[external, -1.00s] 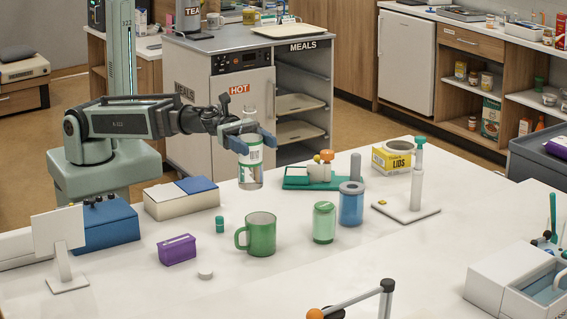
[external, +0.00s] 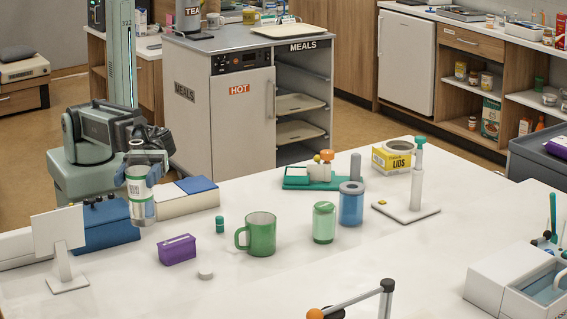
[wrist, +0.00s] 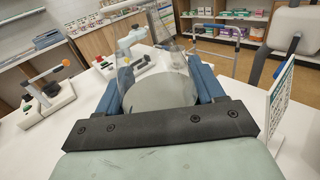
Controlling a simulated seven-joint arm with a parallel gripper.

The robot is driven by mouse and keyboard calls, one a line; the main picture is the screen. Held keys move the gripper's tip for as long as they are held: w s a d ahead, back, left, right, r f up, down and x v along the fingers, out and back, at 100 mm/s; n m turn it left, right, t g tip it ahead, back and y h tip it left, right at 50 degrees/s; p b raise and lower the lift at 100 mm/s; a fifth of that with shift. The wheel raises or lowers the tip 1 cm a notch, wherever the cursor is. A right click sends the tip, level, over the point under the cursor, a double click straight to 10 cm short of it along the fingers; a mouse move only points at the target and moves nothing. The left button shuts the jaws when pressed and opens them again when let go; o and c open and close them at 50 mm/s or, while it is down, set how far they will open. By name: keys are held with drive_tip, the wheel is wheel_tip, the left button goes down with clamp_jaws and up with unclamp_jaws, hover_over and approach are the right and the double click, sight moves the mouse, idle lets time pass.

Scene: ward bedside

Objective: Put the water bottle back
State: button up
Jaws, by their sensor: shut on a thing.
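The water bottle (external: 140,189) is clear with a white and green label. It is upright in the external view, at the left part of the white table, in front of the blue box and the cream box. My gripper (external: 141,165) is shut on its upper part. In the wrist view the clear bottle (wrist: 158,75) fills the space between the blue fingers of my gripper (wrist: 160,95). The bottle's base overlaps the boxes in the picture, and I cannot tell its exact height above the table.
A blue box (external: 105,228), a cream box with a blue top (external: 190,205) and a white upright panel on a stand (external: 58,230) are close by. A purple box (external: 177,250), a green mug (external: 261,235), a green jar (external: 324,223) and a blue canister (external: 351,205) stand to the right.

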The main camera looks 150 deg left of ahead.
drive_tip(key=d+f+m+g+h, duration=0.1)
drive_tip(key=d+f, duration=0.3)
drive_tip(key=f, duration=1.1)
drive_tip(key=shift+s, duration=0.3)
idle(0.4)
drive_tip(key=shift+f, duration=0.1)
drive_tip(key=o, duration=1.2)
drive_tip(key=shift+o, duration=0.2)
drive_tip(key=shift+a, duration=0.1)
drive_tip(key=v, duration=1.2)
